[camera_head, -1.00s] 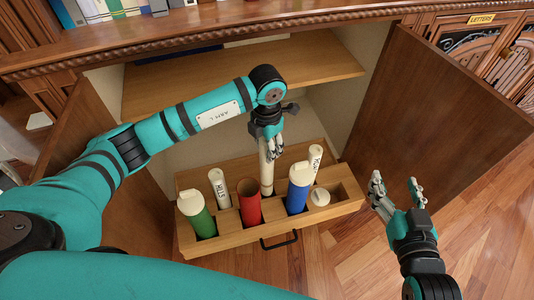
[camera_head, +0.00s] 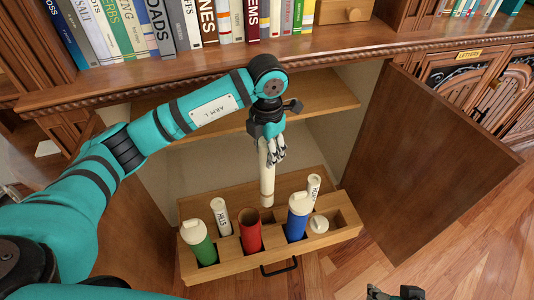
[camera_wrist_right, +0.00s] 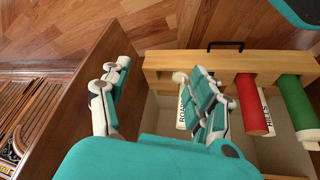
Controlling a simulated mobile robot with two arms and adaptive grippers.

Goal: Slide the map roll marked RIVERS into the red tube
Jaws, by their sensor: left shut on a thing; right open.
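My left gripper (camera_head: 271,150) is shut on the upper end of a cream map roll (camera_head: 267,187), which hangs nearly upright over the drawer, its lower end in view. No lettering on it is readable, so I cannot tell if it is RIVERS. The red tube (camera_head: 249,232) stands in the drawer's front row, open at the top, below and left of the roll; it also shows in the right wrist view (camera_wrist_right: 254,106). My right gripper (camera_head: 393,292) is open and empty at the bottom edge, right of the drawer; its fingers fill the right wrist view (camera_wrist_right: 158,78).
The wooden drawer (camera_head: 225,263) also holds a capped green tube (camera_head: 199,243), a capped blue tube (camera_head: 297,217), a HILLS roll (camera_head: 221,217) and another roll (camera_head: 313,188). An open cabinet door (camera_head: 430,150) stands at right. A shelf (camera_head: 320,97) lies behind the left gripper.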

